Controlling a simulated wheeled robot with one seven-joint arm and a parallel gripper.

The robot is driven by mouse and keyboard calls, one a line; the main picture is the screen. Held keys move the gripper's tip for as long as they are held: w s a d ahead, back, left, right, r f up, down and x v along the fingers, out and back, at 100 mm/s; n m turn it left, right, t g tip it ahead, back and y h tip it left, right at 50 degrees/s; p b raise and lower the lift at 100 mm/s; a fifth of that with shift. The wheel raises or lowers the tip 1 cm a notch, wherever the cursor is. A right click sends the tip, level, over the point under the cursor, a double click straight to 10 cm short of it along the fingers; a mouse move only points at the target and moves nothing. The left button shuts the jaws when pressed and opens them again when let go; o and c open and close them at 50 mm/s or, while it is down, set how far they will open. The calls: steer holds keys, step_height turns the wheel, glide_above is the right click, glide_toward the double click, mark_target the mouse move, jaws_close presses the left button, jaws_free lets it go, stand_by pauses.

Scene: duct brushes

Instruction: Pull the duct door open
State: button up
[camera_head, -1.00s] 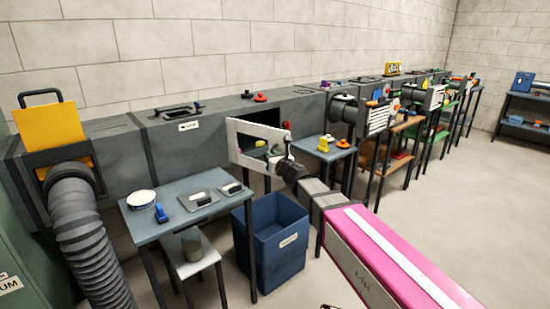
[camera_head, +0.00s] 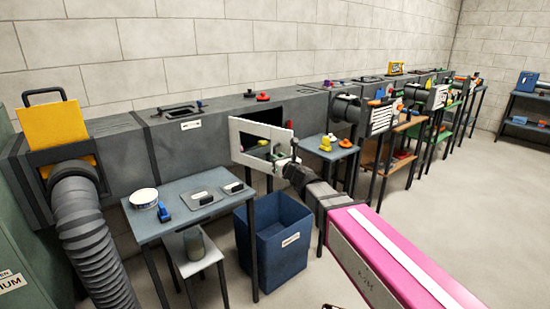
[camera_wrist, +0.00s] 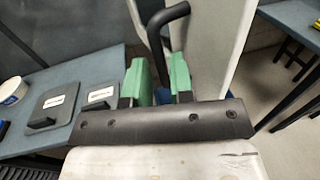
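My gripper (camera_head: 294,160) is at the door's right edge. In the wrist view, the door's pale face (camera_wrist: 215,45) is at upper right, and a black bent handle (camera_wrist: 155,35) reaches down between the two green fingers of my gripper (camera_wrist: 160,82). The fingers are close together around the handle's lower part; their contact is partly hidden.
A blue bin (camera_head: 275,245) stands below the door. A grey-blue table (camera_head: 180,225) with a tape roll and small plates is on the left. Another small table (camera_head: 325,150) with coloured items stands behind my arm. Floor at right is clear.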

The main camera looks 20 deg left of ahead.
steer(key=v, duration=0.7)
steer(key=shift+s+d, duration=0.2)
